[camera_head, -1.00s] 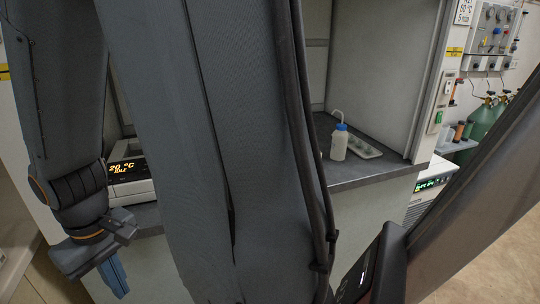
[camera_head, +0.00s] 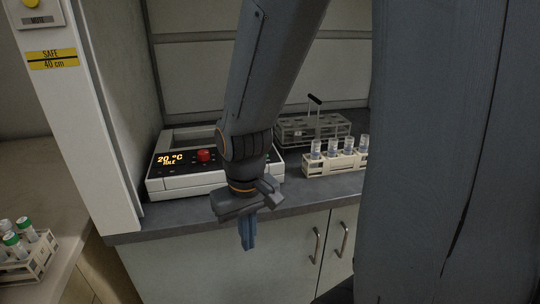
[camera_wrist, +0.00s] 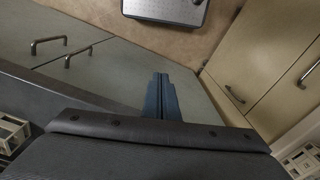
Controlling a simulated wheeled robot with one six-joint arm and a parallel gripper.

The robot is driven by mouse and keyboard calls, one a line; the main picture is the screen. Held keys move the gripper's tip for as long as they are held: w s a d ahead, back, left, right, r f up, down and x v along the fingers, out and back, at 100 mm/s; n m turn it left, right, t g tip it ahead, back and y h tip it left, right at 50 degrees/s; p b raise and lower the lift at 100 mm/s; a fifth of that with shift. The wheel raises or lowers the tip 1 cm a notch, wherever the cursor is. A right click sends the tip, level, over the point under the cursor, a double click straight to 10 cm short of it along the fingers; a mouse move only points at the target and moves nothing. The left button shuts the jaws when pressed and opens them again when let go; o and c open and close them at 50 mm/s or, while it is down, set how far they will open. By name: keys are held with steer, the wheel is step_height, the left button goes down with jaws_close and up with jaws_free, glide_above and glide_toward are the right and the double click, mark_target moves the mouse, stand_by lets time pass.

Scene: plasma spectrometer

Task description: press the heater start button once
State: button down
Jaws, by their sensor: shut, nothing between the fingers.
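The heater (camera_head: 180,180) is a pale box with a dark top on the bench inside the fume hood, left of centre in the head view. Its display (camera_head: 169,159) reads 20 °C and IDLE in orange. A red round knob or button (camera_head: 204,156) stands on its panel beside the display; small dark details nearby are too small to read, and my arm hides the panel's right part. My gripper (camera_head: 248,242) hangs fingers down in front of the bench edge, below and right of the heater, apart from it. Its blue fingers (camera_wrist: 160,98) are together and empty in the wrist view.
A tube rack (camera_head: 336,162) with several vials and a wire-handled rack (camera_head: 312,130) stand right of the heater. The hood's left post (camera_head: 85,110) and the bench edge (camera_head: 300,200) border the space. Another rack (camera_head: 25,262) with green-capped tubes sits lower left.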

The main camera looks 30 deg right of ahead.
steer(key=w+d+r+m+t+y+p, duration=0.4)
steer(key=w+r+m+p, duration=0.55)
steer(key=m, duration=1.45)
steer(key=w+d+r+m+t+p, duration=0.2)
steer(key=w+d+r+m+t, duration=0.2)
steer(key=w+d+r+m, duration=0.4)
steer(key=w+d+m, duration=0.4)
steer(key=d+m, duration=0.1)
steer(key=m, duration=0.4)
steer(key=shift+d+r+h+p, duration=0.35)
steer(key=shift+r+h, duration=0.05)
steer(key=shift+f, duration=0.15)
step_height(320, 180, down, 7)
steer(key=b, duration=0.7)
steer(key=shift+f, duration=0.2)
steer(key=shift+f+b, duration=0.6)
steer(key=shift+b, duration=0.05)
